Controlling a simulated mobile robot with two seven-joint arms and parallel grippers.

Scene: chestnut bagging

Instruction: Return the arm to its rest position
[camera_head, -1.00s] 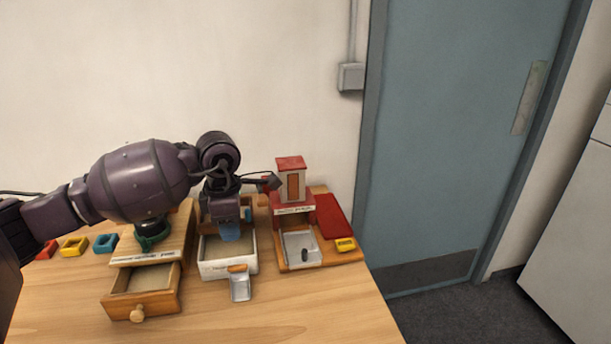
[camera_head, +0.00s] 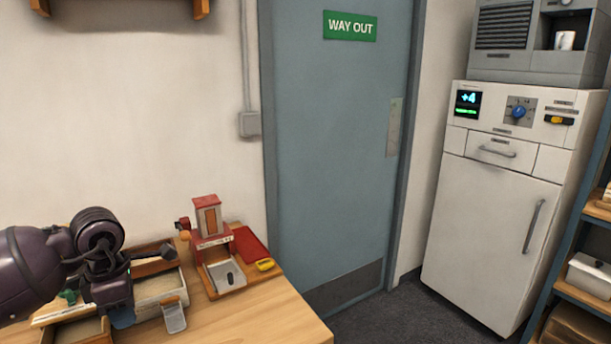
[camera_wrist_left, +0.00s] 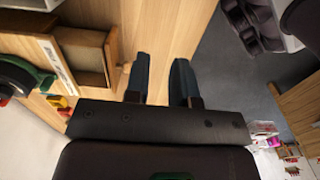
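My left arm (camera_head: 30,268) reaches in from the left in the head view. My right gripper is in neither view.
The white tray (camera_head: 180,299) and a metal scoop (camera_head: 174,317) stand close to the gripper. A red-and-white house-shaped device (camera_head: 209,220) with a metal tray is to their right. A drawer (camera_wrist_left: 82,55) is near the fingers. A door (camera_head: 335,150) and white cabinet (camera_head: 490,215) stand beyond.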

